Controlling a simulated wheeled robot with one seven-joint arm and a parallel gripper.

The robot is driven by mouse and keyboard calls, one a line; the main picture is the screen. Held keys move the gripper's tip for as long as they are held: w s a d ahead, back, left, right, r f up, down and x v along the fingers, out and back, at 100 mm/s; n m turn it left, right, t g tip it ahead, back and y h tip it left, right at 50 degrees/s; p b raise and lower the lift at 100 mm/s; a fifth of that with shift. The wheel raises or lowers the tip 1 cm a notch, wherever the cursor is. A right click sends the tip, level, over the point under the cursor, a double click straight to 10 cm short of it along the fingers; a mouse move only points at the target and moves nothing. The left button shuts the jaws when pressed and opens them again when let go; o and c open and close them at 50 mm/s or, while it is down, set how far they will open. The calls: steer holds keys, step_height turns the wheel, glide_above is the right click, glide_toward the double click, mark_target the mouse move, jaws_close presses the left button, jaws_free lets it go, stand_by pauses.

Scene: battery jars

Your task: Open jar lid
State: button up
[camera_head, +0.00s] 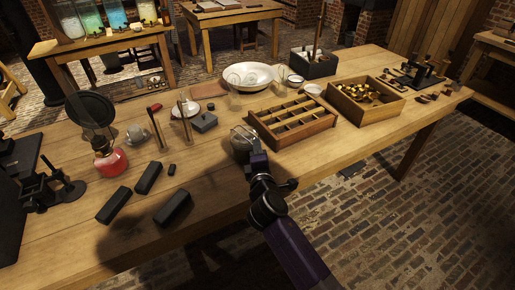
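My gripper (249,146) is over the front edge of the wooden table, at the left end of the divided wooden box. It is at a rounded greyish thing (241,136), which may be a jar with its lid; the arm hides part of it. I cannot tell whether the fingers touch it or how far apart they are. Two clear glass vessels, one on the left (232,79) and one on the right (280,75), stand farther back by a white bowl (257,72). I cannot make out lids on them.
The divided box (318,133) and a box of brass parts (390,108) stand on the table (80,235). A red lamp (108,160), dark blocks (173,208) and thin upright rods are at left. Jars of coloured liquid (115,14) stand on a back table.

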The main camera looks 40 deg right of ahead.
steer(key=shift+w+d, duration=0.25)
jaws_close()
steer(key=shift+f, duration=0.1)
stand_by(1.2)
